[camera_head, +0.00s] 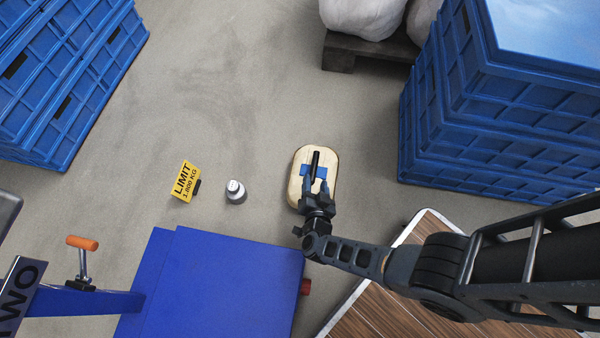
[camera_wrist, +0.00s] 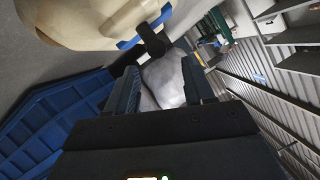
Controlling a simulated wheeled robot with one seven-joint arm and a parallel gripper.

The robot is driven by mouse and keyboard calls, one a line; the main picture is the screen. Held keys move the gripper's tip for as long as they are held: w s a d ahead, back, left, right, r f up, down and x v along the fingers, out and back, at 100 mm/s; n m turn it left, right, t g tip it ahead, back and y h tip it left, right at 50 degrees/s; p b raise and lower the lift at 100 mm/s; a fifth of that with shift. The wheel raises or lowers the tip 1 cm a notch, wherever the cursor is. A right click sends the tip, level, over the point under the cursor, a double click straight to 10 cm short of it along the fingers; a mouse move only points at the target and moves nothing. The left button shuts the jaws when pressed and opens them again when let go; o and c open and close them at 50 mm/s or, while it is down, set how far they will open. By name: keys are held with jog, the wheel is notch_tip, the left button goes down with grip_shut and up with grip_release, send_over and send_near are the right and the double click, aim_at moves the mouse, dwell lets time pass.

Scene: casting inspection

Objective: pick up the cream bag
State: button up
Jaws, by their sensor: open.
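The cream bag (camera_head: 298,185) lies on the grey floor in the middle of the head view, with rounded corners, blue patches and a dark handle (camera_head: 315,160) on top. My gripper (camera_head: 318,190) is over the bag's lower part in that view and covers some of it. In the wrist view the cream bag (camera_wrist: 85,22) fills the upper left, and its black handle (camera_wrist: 151,40) shows just beyond the fingertips. My gripper (camera_wrist: 162,82) is open there, its two fingers apart. I cannot tell whether a finger touches the handle.
A silver weight (camera_head: 236,191) and a yellow limit sign (camera_head: 185,182) are left of the bag. A blue platform (camera_head: 220,285) and a wood-topped surface (camera_head: 365,305) lie below it. Blue crates stand left (camera_head: 60,90) and right (camera_head: 500,120). White sacks (camera_head: 362,15) sit on a dark pallet (camera_head: 340,55).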

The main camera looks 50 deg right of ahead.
aim_at(314, 172)
jog(key=shift+w+d+f+b, duration=0.25)
jog(key=shift+w+f+b, duration=0.05)
jog(key=shift+w+f, duration=0.25)
jog(key=b+x, duration=0.3)
jog(key=x, duration=0.3)
jog(key=shift+s+d+r+b, duration=0.1)
jog(key=shift+s+d+b, duration=0.05)
jog(key=shift+b, duration=0.2)
jog(key=shift+w+d, duration=0.3)
grip_shut()
dwell(0.4)
jog(key=shift+r, duration=0.1)
